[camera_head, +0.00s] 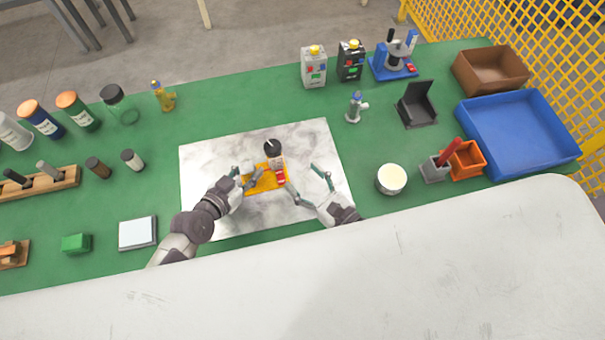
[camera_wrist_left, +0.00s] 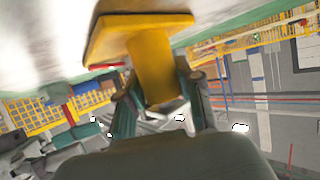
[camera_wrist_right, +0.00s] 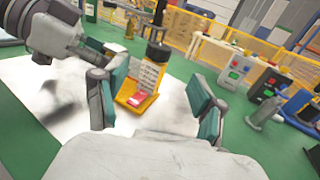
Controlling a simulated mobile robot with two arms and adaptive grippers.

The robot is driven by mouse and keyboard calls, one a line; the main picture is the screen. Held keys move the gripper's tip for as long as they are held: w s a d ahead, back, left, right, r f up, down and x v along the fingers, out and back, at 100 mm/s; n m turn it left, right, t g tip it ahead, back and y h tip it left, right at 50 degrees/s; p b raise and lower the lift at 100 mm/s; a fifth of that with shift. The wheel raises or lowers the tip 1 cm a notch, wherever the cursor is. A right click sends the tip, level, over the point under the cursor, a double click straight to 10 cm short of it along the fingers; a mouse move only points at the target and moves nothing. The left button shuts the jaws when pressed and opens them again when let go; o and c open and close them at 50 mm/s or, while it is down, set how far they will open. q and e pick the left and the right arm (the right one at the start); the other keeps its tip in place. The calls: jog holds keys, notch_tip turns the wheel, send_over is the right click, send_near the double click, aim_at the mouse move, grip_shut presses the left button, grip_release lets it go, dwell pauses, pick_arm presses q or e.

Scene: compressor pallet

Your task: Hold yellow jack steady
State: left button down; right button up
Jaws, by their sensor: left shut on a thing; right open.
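The yellow jack (camera_head: 262,186) stands on the white marbled plate near its middle, with a black round part (camera_head: 272,147) at its far end and a red and white part on its right side. My left gripper (camera_head: 250,178) is shut on the yellow jack from the left. In the left wrist view the jack's yellow body (camera_wrist_left: 152,62) sits between the fingers. My right gripper (camera_head: 308,182) is open and empty, to the right of the jack and apart from it. In the right wrist view the jack (camera_wrist_right: 138,92) shows beyond the open fingers, with its red part facing me.
The white marbled plate (camera_head: 225,150) lies on the green table (camera_head: 220,100). A white round tub (camera_head: 391,180) stands to the right, with an orange bin (camera_head: 467,160) and a blue tray (camera_head: 520,130) further right. Bottles stand at the far left. The plate is bare around the jack.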

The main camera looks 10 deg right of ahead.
jog(key=g+h, duration=0.2)
jog(key=g, duration=0.2)
send_near(272, 147)
jog(key=x, duration=1)
jog(key=shift+w, duration=0.15)
jog(key=c, duration=1.2)
jog(key=shift+m+h, duration=0.4)
jog(key=shift+h, duration=0.1)
